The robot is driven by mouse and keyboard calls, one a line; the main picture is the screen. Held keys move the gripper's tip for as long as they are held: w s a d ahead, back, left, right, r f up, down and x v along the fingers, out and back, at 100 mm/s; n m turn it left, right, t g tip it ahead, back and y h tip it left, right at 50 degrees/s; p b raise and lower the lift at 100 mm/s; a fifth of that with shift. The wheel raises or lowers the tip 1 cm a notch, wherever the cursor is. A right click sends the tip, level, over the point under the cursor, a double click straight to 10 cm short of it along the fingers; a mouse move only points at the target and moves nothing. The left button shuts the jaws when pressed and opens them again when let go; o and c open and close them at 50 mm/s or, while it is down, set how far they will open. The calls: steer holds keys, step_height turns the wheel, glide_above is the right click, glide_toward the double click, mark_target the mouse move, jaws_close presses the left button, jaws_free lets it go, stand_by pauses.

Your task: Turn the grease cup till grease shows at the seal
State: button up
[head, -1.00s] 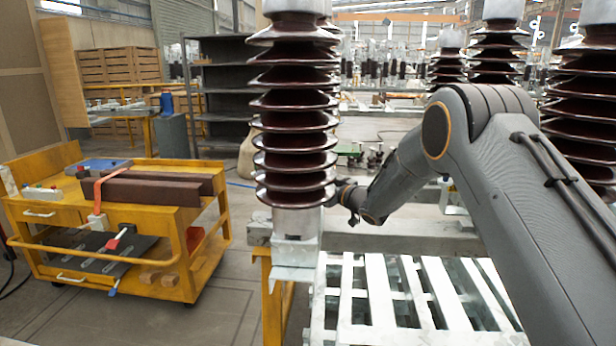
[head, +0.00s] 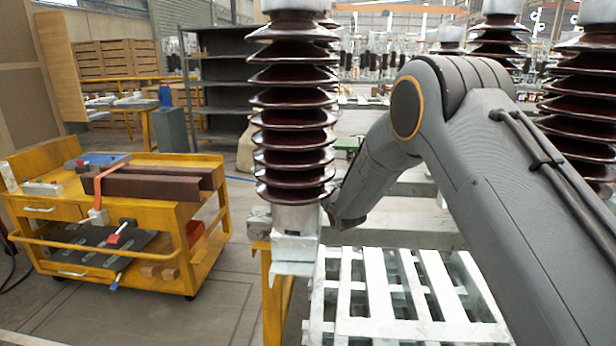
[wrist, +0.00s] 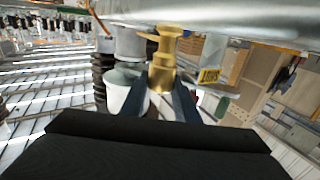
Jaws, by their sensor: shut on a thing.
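The brass grease cup (wrist: 163,68) shows in the wrist view, with a brass cross-piece at its top under a large grey metal bar (wrist: 220,18). My gripper (wrist: 164,95) has its two dark fingers on either side of the cup's lower part, shut on it. I see no grease in the wrist view, and the seal cannot be made out. In the head view my arm reaches behind the base of the brown ribbed insulator (head: 293,120), which hides the gripper and the cup.
The insulator stands on a metal beam (head: 400,235) over a galvanised slatted frame (head: 400,300). A yellow cart (head: 190,225) with bars and tools stands at the left. More insulators (head: 590,120) stand at the right. Open floor (head: 215,310) lies in front of the cart.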

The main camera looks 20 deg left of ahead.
steer(key=o, duration=1)
steer(key=shift+o, duration=0.2)
steer(key=shift+y, duration=0.3)
